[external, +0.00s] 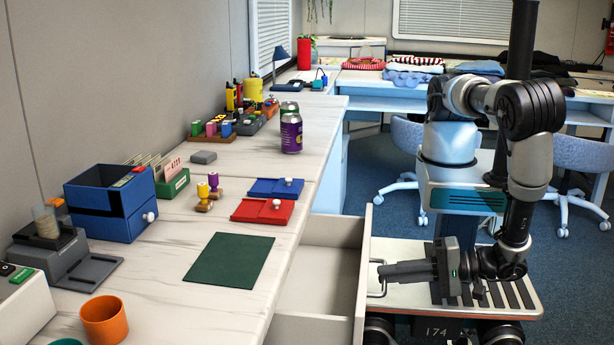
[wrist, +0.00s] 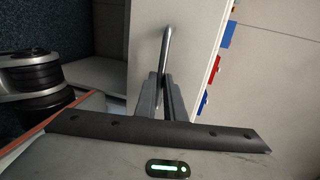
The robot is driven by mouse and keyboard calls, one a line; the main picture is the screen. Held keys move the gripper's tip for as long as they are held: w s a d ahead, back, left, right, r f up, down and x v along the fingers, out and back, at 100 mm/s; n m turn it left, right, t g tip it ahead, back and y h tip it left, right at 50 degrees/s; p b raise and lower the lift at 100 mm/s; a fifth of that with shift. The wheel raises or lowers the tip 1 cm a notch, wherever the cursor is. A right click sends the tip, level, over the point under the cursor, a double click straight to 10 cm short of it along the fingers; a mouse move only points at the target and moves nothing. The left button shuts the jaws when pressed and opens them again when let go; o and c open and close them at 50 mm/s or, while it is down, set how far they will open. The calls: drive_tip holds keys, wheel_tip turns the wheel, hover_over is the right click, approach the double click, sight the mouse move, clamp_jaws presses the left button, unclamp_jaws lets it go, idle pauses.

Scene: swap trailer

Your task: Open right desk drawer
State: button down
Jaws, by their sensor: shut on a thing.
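The desk drawer (external: 322,272) is pulled out from under the desk top, with its inside showing and looking empty. Its pale front panel (external: 362,285) faces my base and carries a metal bar handle (external: 378,280). My gripper (external: 384,272) reaches in from the right, level with the handle. In the wrist view my gripper's two fingers (wrist: 162,92) are shut on the handle (wrist: 165,50), whose bar sticks out beyond the fingertips. The drawer front (wrist: 188,45) fills the area behind the handle there.
The desk top (external: 215,220) above holds a green mat (external: 230,260), a red tray (external: 263,211), a blue tray (external: 275,188), a purple can (external: 291,134) and an orange cup (external: 104,320). My base stands close to the drawer front. Office chairs (external: 580,155) stand behind on the blue carpet.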

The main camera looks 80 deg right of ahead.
drive_tip(key=shift+v, duration=0.85)
drive_tip(key=shift+f, duration=0.2)
drive_tip(key=c, duration=1.9)
unclamp_jaws()
drive_tip(key=shift+o, duration=0.2)
wheel_tip(320, 180, up, 8)
drive_tip(key=s+p, duration=0.2)
drive_tip(key=s, duration=0.1)
drive_tip(key=shift+p, duration=0.4)
drive_tip(key=shift+w+f, duration=0.1)
drive_tip(key=shift+f, duration=0.05)
